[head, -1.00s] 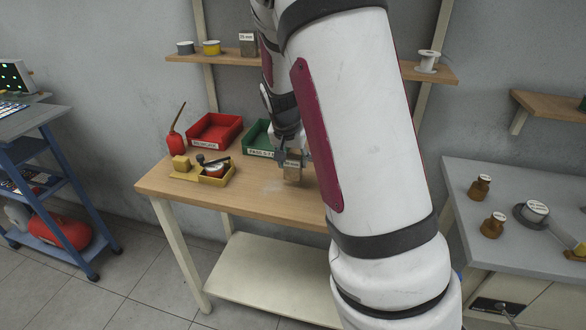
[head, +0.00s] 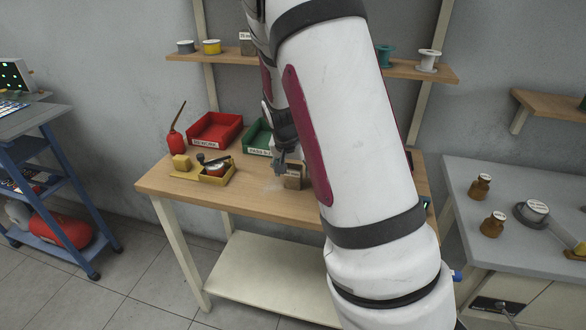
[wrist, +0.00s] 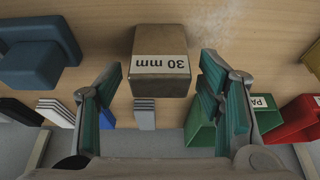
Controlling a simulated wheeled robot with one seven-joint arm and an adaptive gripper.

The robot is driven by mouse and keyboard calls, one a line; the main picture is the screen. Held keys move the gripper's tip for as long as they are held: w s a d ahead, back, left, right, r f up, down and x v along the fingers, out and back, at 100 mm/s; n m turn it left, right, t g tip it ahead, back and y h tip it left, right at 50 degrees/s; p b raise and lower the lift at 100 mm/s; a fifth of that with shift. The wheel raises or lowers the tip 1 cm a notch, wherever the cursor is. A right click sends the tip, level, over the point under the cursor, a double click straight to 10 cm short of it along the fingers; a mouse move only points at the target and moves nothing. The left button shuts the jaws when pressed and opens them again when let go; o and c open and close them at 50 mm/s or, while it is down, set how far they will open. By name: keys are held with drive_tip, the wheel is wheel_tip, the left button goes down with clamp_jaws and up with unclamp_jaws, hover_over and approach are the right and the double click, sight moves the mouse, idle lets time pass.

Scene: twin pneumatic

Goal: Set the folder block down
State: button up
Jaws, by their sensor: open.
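The brown-grey block with a white "30 mm" label (wrist: 160,72) stands on the wooden bench. In the wrist view it lies between and just ahead of my two fingertips, with gaps at both sides. In the head view the block (head: 294,176) is on the bench in front of the green bin, partly beside my gripper (head: 281,168). My gripper also shows in the wrist view (wrist: 163,75), with its teal finger pads spread wide and nothing held between them. Whether the palm side touches the block cannot be seen.
A green bin (head: 259,140) and a red bin (head: 216,131) stand at the back of the bench (head: 228,200). A large blue object (wrist: 35,62) is at the wrist view's left.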

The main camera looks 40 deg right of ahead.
drive_tip(key=v, duration=1.2)
drive_tip(key=s+a+r+n+y, duration=0.1)
drive_tip(key=s+a+r+n, duration=0.2)
drive_tip(key=s+a, duration=0.3)
drive_tip(key=s+a+r+n+t+y, duration=0.1)
drive_tip(key=s+a+r+n, duration=0.2)
drive_tip(key=s+a, duration=0.3)
drive_tip(key=s+a+r+n+y, duration=0.1)
drive_tip(key=s+a+r+n, duration=0.3)
drive_tip(key=s, duration=0.9)
drive_tip(key=shift+s+a+t+y+p, duration=0.3)
drive_tip(key=shift+s+a+p, duration=0.05)
drive_tip(key=shift+a, duration=0.8)
